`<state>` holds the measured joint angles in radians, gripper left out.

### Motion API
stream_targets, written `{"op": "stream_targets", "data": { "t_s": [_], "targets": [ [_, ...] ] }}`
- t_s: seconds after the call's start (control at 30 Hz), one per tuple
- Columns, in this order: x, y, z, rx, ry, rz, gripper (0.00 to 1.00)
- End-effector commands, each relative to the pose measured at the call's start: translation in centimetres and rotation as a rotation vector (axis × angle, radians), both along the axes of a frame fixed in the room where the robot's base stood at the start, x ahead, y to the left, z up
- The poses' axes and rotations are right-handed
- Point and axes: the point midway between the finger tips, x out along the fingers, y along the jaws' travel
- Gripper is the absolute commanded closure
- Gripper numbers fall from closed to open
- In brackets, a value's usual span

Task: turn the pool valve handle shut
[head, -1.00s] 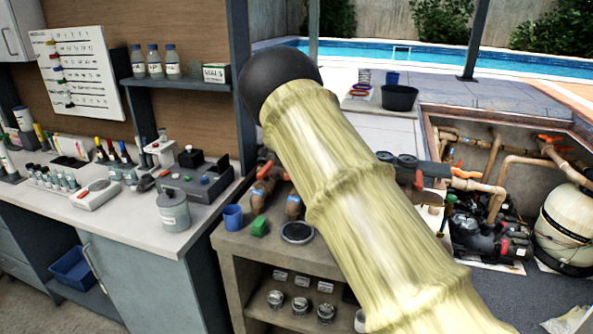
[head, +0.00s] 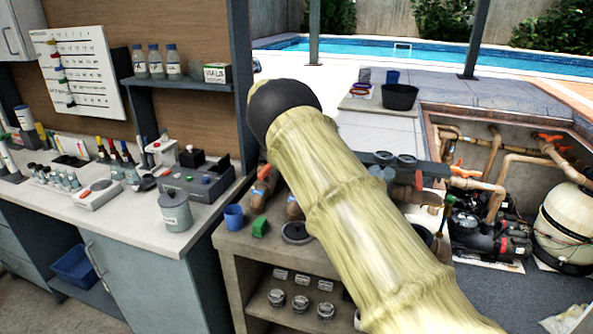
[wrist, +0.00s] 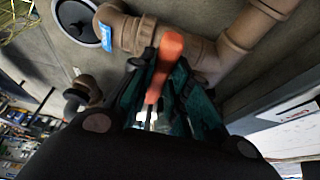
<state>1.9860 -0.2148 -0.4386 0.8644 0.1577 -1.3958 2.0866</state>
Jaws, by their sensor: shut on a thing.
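In the wrist view, the orange-red valve handle (wrist: 165,62) stands between the dark teal fingers of my gripper (wrist: 153,98). The fingers are shut on it, with its rounded end showing past them. It lies against brown pipework (wrist: 205,52) with a blue tag. The valve body under the handle is partly hidden by the fingers. Brown pipe fittings (head: 262,190) with an orange part show just left of the arm, on the bench.
The bench (head: 232,240) also carries a blue cup (head: 233,216), a green block (head: 260,226) and a round dark dish (head: 296,232). A counter with lab items stands at left. The pit at right holds pipes, a pump (head: 478,232) and a cream tank (head: 567,225).

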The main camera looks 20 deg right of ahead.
Motion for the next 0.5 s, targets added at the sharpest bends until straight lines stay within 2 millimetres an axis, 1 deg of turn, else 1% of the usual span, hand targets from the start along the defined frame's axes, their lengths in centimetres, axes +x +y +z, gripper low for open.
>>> {"op": "stream_targets", "data": {
  "t_s": [0.2,0.23,0.33,0.37,0.5],
  "targets": [
    [0.01,-0.03,-0.05,0.0,0.0,-0.001,1.0],
    [0.01,-0.03,-0.05,0.0,0.0,-0.001,0.8],
    [0.0,-0.02,-0.05,0.0,0.0,-0.001,0.62],
    [0.0,-0.02,-0.04,0.0,0.0,-0.001,0.61],
    [0.01,0.02,-0.03,0.0,0.0,0.0,0.61]
  ]
}}
